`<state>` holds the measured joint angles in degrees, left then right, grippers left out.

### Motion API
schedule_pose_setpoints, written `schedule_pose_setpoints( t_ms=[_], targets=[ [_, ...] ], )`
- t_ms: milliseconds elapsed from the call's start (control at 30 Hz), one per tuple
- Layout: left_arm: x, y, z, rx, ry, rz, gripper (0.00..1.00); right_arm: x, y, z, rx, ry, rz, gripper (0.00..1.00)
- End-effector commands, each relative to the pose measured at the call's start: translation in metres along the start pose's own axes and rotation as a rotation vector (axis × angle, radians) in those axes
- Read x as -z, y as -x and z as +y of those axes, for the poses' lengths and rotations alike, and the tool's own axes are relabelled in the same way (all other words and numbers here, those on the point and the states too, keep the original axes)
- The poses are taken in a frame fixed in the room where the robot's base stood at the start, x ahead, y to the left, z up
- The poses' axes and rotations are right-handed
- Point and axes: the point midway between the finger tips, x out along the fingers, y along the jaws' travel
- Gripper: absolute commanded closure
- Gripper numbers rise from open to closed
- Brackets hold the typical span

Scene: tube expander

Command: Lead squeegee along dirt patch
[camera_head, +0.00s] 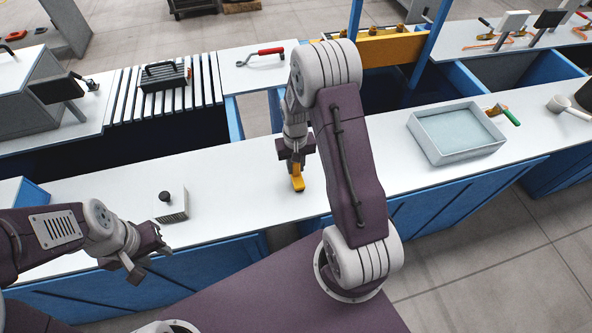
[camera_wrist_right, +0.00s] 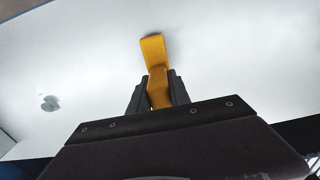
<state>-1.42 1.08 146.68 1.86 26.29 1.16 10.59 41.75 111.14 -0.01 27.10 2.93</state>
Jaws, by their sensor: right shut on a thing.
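The yellow squeegee (camera_head: 297,182) is upright below my right gripper (camera_head: 296,160), its lower end at or close to the white worktop. In the right wrist view the right gripper (camera_wrist_right: 160,92) is shut on the yellow squeegee (camera_wrist_right: 153,50). A faint dark smudge surrounds the squeegee's far end there; I cannot tell if it is dirt or shadow. A small grey spot (camera_wrist_right: 49,103) lies apart to the left in that view. No dirt patch is clear in the head view. My left gripper (camera_head: 150,254) is open and empty near the front edge.
A small grey block with a black knob (camera_head: 172,207) stands left of the squeegee on the white worktop (camera_head: 240,195). A grey tray of liquid (camera_head: 456,132) and a green-handled tool (camera_head: 506,115) are at the right. A red-handled tool (camera_head: 262,56) lies behind.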

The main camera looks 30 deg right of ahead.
Motion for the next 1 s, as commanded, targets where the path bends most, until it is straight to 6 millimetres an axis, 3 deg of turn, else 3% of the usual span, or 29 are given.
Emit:
schedule_pose_setpoints(
  t_ms=[633, 1000],
  targets=[
    [0.006, 0.06, 0.001, 0.0, 0.0, 0.0, 0.64, 0.0, 0.067, 0.0, 0.0, 0.0, 0.001, 1.0],
    [0.006, 0.059, 0.001, 0.0, 0.0, 0.0, 0.64, 0.001, 0.069, -0.004, 0.0, 0.011, 0.002, 1.0]
  ],
)
